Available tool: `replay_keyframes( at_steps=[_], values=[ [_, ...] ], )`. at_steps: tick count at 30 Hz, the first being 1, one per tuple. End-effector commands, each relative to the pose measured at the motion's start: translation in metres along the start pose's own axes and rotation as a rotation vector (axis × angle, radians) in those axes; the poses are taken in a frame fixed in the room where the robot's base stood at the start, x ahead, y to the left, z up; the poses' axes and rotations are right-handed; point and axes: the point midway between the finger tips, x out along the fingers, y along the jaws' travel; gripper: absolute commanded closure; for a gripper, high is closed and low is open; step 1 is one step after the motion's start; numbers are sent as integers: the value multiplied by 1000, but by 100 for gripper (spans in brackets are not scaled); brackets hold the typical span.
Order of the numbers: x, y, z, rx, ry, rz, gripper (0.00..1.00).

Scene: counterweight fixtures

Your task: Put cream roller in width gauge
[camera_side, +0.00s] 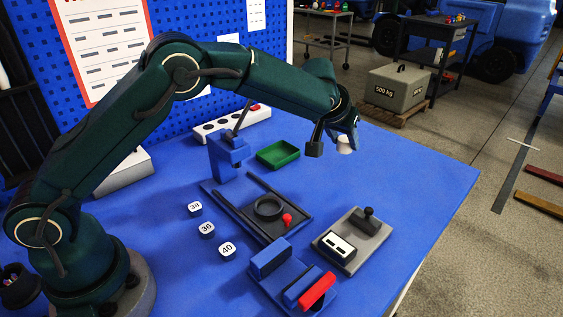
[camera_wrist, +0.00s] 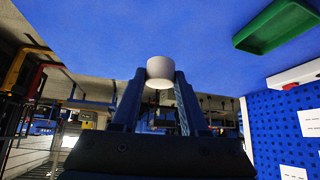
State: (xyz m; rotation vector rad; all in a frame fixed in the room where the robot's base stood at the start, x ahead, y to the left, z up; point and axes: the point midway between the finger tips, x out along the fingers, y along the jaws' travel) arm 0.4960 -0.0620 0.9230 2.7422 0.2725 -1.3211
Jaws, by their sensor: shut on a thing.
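The cream roller (camera_side: 344,146) is a short pale cylinder; it also shows in the wrist view (camera_wrist: 160,70). My gripper (camera_side: 346,138) is shut on it and holds it above the far right of the blue table. In the wrist view, the fingers (camera_wrist: 160,84) grip it from both sides at their tips. A blue fixture (camera_side: 272,258) with upright blocks, a gap and a red lever (camera_side: 317,291) stands at the table's front. I cannot tell which of these is the width gauge.
A dark-railed press fixture (camera_side: 237,212) with a black ring (camera_side: 268,207) stands mid-table, below and left of my gripper. A green tray (camera_side: 278,155) and a white strip (camera_side: 220,127) lie behind. The table's right side is clear.

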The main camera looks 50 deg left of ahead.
Motion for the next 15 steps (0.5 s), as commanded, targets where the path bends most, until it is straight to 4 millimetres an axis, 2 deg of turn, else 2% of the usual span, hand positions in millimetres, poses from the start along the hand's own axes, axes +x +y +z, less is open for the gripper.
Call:
replay_keyframes(
  at_steps=[4, 8, 15],
  values=[
    [-8, 1, -7, -37, 3, 2, 100],
    [-9, -7, 8, -74, -23, -31, 100],
    [-40, -15, 39, -93, -38, -59, 100]
  ],
)
